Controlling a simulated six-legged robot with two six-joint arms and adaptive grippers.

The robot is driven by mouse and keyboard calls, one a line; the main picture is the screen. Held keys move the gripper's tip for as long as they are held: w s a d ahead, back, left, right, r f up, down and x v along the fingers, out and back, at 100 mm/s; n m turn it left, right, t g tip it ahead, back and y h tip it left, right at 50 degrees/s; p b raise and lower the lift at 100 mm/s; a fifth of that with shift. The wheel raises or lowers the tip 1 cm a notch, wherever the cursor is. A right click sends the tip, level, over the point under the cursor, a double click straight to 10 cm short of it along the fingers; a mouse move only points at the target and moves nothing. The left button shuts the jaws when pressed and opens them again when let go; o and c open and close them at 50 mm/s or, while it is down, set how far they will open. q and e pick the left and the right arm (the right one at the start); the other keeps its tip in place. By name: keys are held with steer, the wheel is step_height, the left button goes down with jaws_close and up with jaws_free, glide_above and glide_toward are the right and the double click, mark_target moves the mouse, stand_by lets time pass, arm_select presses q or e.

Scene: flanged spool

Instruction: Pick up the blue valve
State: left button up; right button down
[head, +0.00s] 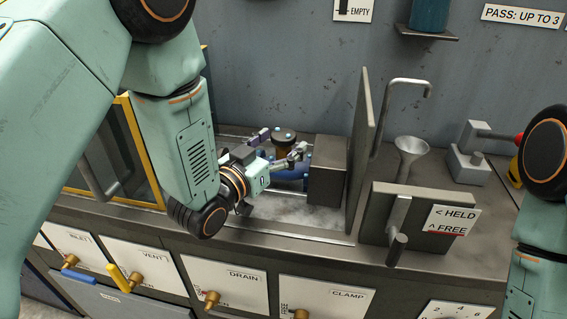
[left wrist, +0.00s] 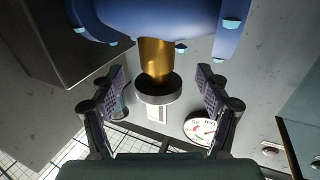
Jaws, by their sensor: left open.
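The blue valve (head: 291,174) sits in the bay left of a grey block, partly hidden behind my left gripper (head: 281,145). In the left wrist view its blue flanged body (left wrist: 160,18) fills the top, with a brass neck and a dark round cap pointing down between my fingers. My left gripper is open, with one finger on each side of the neck and cap. A gap shows on both sides, and the fingers do not appear to touch it. My right gripper is out of view; only part of the right arm shows at the right edge.
A grey block (head: 327,170) and a tall upright plate (head: 360,150) stand close right of the valve. A yellow-framed panel (head: 140,150) is at left. A funnel (head: 411,150) and a bent pipe stand further right. Labelled knobs line the front.

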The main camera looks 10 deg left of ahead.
arm_select(q)
steer(key=shift+w+d, duration=0.1)
steer(key=shift+w, duration=0.25)
steer(key=shift+w+d, duration=0.15)
steer(key=shift+d, duration=0.2)
steer(key=shift+a, duration=0.25)
steer(key=c, duration=0.6)
steer(key=shift+d, duration=0.15)
steer(key=shift+c, duration=1.4)
jaws_close()
steer(key=shift+w+r, duration=0.1)
steer(key=shift+r, duration=0.05)
